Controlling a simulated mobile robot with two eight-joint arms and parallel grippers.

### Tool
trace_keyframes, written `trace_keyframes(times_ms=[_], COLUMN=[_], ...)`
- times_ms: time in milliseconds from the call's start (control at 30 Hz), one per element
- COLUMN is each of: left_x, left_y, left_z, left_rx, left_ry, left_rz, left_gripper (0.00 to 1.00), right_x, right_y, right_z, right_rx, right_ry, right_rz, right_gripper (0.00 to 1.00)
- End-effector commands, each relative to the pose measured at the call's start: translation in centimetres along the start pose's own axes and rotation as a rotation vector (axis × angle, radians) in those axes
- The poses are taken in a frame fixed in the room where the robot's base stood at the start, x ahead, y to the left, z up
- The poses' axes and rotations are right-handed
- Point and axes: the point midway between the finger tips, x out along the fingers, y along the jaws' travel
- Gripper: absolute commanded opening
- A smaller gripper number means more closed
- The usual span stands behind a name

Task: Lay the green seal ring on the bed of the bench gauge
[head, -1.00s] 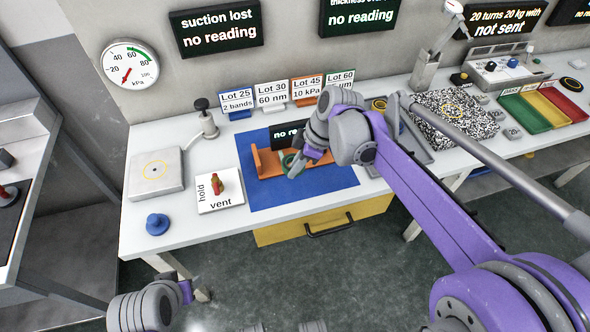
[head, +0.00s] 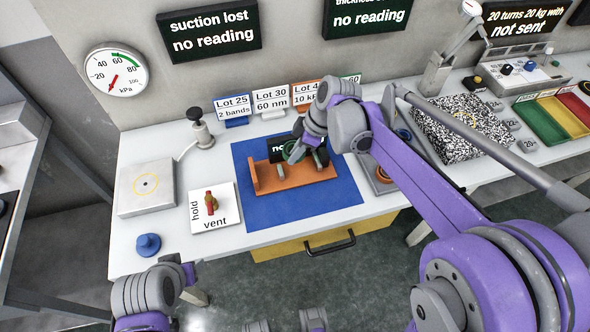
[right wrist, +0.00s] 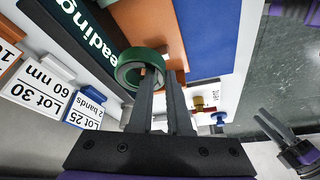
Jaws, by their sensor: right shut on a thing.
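The bench gauge is an orange bed (head: 290,182) with a dark display, standing on a blue mat. My right gripper (head: 294,156) is over the gauge, in front of its display. In the right wrist view the right gripper (right wrist: 160,72) is shut on the green seal ring (right wrist: 125,73), held at the fingertips. The ring is close to the display and the orange bed (right wrist: 150,22); I cannot tell whether it touches the bed. In the head view the ring is mostly hidden by the gripper. My left gripper (right wrist: 273,125) is away from the bench, fingers apart and empty.
Left of the mat are a white hold/vent plate (head: 226,218) with a red lever, a blue knob (head: 148,245) and a square pad (head: 132,199). Lot cards (head: 270,102) stand behind. A speckled plate (head: 462,126) and coloured trays (head: 540,118) lie right.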

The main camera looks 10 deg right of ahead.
Motion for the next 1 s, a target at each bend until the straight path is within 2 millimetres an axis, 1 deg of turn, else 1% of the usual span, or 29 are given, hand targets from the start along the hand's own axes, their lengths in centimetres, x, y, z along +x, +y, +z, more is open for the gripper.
trace_keyframes(times_ms=[33,100,333,533,633,867,967,1000], left_x=[0.2,0.3,0.4,0.7,0.8,0.7,1.0,1.0], left_y=[0.0,0.0,0.0,0.0,0.0,0.0,0.0,0.0], left_z=[0.1,0.2,0.3,0.5,0.5,0.5,0.7,0.7], left_rx=[0.0,0.0,0.0,0.0,0.0,0.0,0.0,0.0], left_ry=[-0.001,-0.001,-0.002,-0.003,-0.003,-0.003,-0.004,-0.004], left_rz=[0.0,0.0,0.0,0.0,0.0,0.0,0.0,0.0], left_gripper=[0.5,0.5,0.5,0.5,0.5,0.5,0.5,0.5], right_x=[1.2,2.3,4.2,6.8,7.2,7.2,7.5,7.6], right_y=[0.0,0.0,0.1,0.1,0.1,0.1,0.1,0.1], right_z=[0.5,0.9,1.7,2.8,3.0,3.0,3.1,3.1], right_rx=[0.0,0.0,0.0,0.0,0.0,0.0,0.0,0.0], right_ry=[0.0,0.0,0.0,0.0,0.0,0.0,0.0,0.0], right_rz=[0.0,0.0,0.0,0.0,0.0,0.0,0.0,0.0], right_gripper=[0.0,0.0,0.0,0.0,0.0,0.0,0.0,0.18])
